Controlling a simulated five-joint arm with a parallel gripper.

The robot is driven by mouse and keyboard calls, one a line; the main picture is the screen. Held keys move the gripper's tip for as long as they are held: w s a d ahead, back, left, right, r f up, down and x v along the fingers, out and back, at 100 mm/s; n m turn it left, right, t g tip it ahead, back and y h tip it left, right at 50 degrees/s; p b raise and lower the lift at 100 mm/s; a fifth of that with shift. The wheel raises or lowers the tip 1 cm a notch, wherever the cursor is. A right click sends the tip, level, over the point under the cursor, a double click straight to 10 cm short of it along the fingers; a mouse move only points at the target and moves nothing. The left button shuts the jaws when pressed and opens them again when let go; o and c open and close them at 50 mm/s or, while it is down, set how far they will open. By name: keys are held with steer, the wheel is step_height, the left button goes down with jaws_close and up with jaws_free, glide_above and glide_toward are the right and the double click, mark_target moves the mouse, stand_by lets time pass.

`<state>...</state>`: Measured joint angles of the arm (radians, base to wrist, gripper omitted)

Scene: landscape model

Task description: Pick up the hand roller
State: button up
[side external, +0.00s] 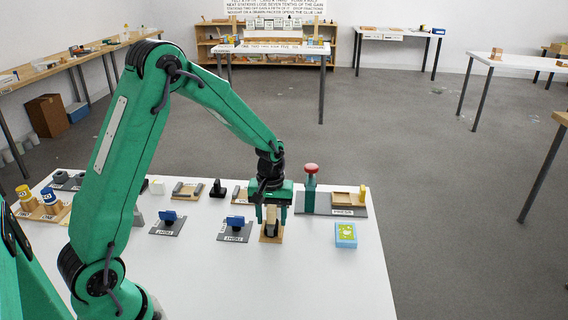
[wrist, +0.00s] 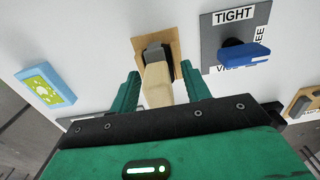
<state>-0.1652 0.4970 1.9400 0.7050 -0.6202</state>
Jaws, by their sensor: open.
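What I take to be the hand roller has a pale tan handle (wrist: 157,88) and a dark grey and black end, and stands on a small wooden plate (wrist: 172,40). In the side external view its pale body (side external: 271,222) shows on the wooden plate (side external: 271,239), partly hidden by my gripper (side external: 270,212). In the wrist view the green fingers of my gripper (wrist: 159,72) are apart, one on each side of the handle, with visible gaps. The jaws are open and not closed on the handle.
A blue-handled fixture labelled TIGHT (wrist: 235,50) stands close beside the roller; a similar one (side external: 167,222) is farther left. A blue and yellow-green box (side external: 345,235) lies to the right. A red-topped press (side external: 311,180) stands behind. The table's front is clear.

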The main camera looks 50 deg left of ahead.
mark_target(271, 206)
steer(key=shift+c, duration=0.2)
jaws_close()
steer(key=shift+r, duration=0.1)
steer(key=shift+r, duration=0.4)
step_height(271, 206, up, 3)
steer(key=shift+r, duration=0.15)
steer(key=s+d+r, duration=0.4)
steer(key=d+r, duration=0.2)
steer(key=d, duration=0.5)
steer(key=shift+s+r, duration=0.15)
steer(key=shift+r, duration=0.25)
